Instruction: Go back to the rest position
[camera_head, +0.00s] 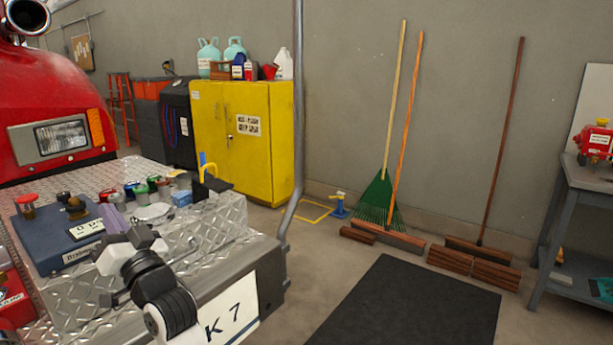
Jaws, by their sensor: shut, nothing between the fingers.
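My gripper (118,258) is at the lower left, at the end of my white and black arm. It is over the silver tread-plate bumper deck (205,262) of the red truck, in front of the blue panel box (55,232). It is shut and holds nothing. Its fingertips are small and partly covered by the wrist, so I cannot tell whether they touch the deck or the box.
Several coloured caps (140,190) and a yellow-handled item (208,168) stand on the deck. A grey pole (298,100) rises beside the bumper. A yellow cabinet (240,140), brooms (395,130) and a grey workbench (575,200) line the wall. A black mat (410,305) lies on open floor.

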